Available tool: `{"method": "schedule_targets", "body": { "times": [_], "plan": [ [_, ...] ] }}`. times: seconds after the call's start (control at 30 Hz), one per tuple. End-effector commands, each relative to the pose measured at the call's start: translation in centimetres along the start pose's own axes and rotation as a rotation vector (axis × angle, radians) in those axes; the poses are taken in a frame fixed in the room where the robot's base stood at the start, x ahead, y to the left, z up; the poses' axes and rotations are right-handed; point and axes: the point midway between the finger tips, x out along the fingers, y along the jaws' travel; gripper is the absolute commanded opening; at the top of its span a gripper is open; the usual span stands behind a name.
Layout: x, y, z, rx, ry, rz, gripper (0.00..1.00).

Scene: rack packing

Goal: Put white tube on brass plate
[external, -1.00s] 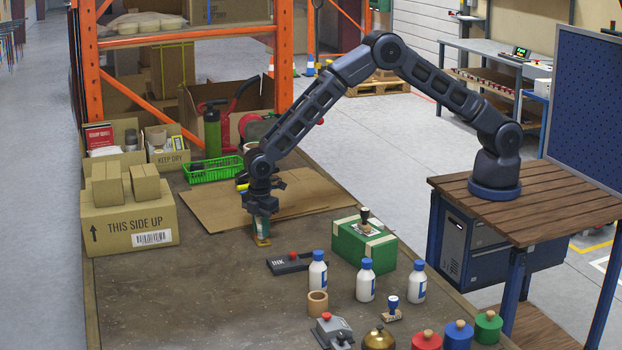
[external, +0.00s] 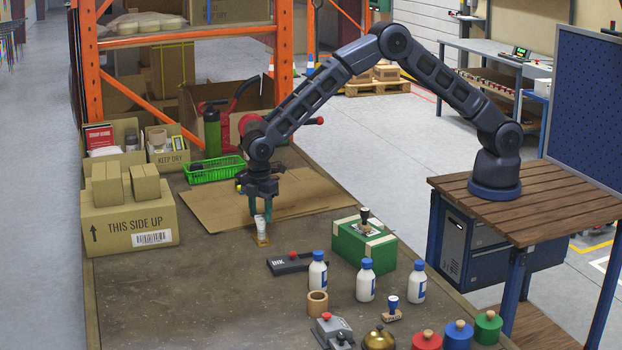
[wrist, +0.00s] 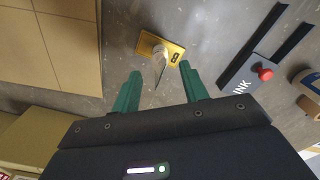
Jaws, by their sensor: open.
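The white tube (external: 261,223) stands upright, looking slightly tilted, on the small brass plate (external: 263,240) on the table. The tube shows just beyond the fingertips.
An ink pad box (external: 289,263) and a green box (external: 363,242) with a stamp lie to the right. White bottles (external: 318,270) stand nearer the front. Flat cardboard (external: 215,205) lies behind, and a carton (external: 130,220) stands at left. The table's front left is clear.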

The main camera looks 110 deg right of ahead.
Motion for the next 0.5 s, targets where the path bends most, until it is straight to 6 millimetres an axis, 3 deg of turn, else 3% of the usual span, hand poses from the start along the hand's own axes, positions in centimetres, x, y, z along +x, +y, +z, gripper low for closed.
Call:
{"method": "schedule_targets", "body": {
  "times": [0.2, 0.5],
  "plan": [
    [-4.1, 0.0, 0.0, 0.0, 0.002, 0.001, 0.44],
    [-6.8, -0.1, 0.1, 0.001, 0.001, 0.001, 0.44]
  ]
}}
